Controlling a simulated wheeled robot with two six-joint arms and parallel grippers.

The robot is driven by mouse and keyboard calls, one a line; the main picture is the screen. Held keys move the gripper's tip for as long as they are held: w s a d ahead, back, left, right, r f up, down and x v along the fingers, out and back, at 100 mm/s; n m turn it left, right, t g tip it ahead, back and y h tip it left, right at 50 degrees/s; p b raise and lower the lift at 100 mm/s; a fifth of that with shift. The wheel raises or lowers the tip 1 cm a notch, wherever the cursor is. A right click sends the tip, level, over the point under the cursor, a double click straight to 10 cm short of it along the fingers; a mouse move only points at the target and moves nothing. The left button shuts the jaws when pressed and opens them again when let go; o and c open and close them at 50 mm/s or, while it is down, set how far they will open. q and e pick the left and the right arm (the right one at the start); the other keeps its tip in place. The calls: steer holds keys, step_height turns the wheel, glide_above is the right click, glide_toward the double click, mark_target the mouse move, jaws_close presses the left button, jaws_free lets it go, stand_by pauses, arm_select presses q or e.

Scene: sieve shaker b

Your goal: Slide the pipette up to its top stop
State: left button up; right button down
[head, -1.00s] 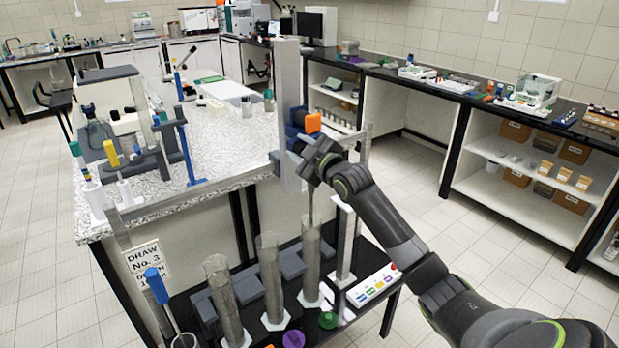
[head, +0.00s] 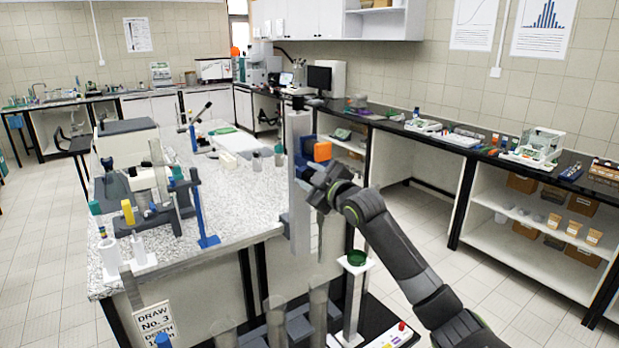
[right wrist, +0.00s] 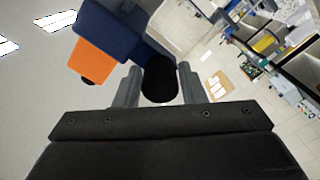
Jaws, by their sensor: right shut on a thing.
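The pipette's blue carriage (head: 304,147) with an orange block (head: 322,151) sits on the upper part of a tall grey upright rail (head: 299,215). A short length of rail shows above it. My right gripper (head: 314,179) is at the carriage, just below the orange block. In the right wrist view its two fingers are closed on either side of a black round grip (right wrist: 159,80), with the blue carriage (right wrist: 125,35) beside it. The thin pipette tube (head: 320,235) hangs below my gripper, above the clear cylinders. My left gripper is not in view.
Clear cylinders (head: 318,305) stand in a row below, partly cut off. A white stand with a green dish (head: 356,258) is right of the rail. The speckled bench (head: 240,190) with apparatus lies left. Open floor lies right.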

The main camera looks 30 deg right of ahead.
steer(key=c, duration=1.3)
jaws_free()
steer(key=shift+r, duration=0.25)
steer(key=shift+o, duration=1)
steer(key=shift+f, duration=0.1)
steer(key=shift+s+f, duration=0.15)
steer(key=shift+s, duration=0.25)
steer(key=s+d+b, duration=0.1)
steer(key=s+b, duration=0.5)
steer(key=s, duration=1)
steer(key=shift+s+d+b, duration=0.15)
steer(key=shift+s+b, duration=0.1)
steer(key=shift+b, duration=0.1)
